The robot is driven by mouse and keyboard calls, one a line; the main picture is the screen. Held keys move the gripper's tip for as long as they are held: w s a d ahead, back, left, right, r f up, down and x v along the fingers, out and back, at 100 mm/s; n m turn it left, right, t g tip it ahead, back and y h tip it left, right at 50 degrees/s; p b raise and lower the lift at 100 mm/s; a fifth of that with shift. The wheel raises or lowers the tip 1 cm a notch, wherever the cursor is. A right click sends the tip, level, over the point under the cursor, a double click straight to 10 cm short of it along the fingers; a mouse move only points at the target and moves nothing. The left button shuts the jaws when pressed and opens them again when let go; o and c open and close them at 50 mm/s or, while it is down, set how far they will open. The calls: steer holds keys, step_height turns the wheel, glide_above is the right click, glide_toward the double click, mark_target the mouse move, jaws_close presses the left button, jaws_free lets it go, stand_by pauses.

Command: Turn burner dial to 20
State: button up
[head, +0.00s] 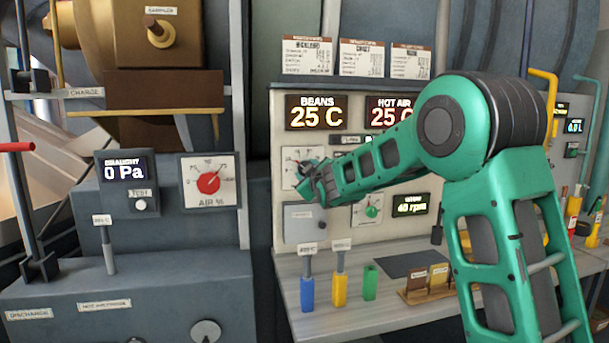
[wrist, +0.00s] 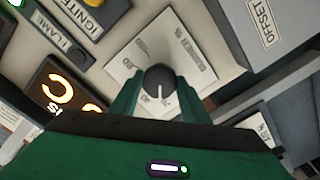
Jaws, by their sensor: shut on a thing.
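The burner dial (wrist: 159,79) is a dark round knob with a white pointer line, on a white scale plate (wrist: 133,68) in the wrist view. The pointer line points toward the bottom of that picture. In the head view my gripper (head: 313,187) is at the panel's left part, in front of the dial's plate (head: 288,167). It hides most of the knob there.
Displays for beans (head: 317,114) and hot air (head: 389,110) both read 25 C. A green dial (head: 372,211) and a 40 rpm display (head: 410,205) sit to the right. Blue (head: 307,291) and yellow (head: 340,290) handled tools stand on the shelf below.

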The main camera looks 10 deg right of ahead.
steer(key=shift+f+n, duration=0.4)
steer(key=shift+n, duration=0.2)
steer(key=shift+a, duration=0.1)
steer(key=o, duration=1)
steer(key=shift+o, duration=0.3)
steer(key=shift+r, duration=0.15)
steer(key=shift+r, duration=0.1)
steer(key=s, duration=1)
steer(key=shift+s, duration=0.35)
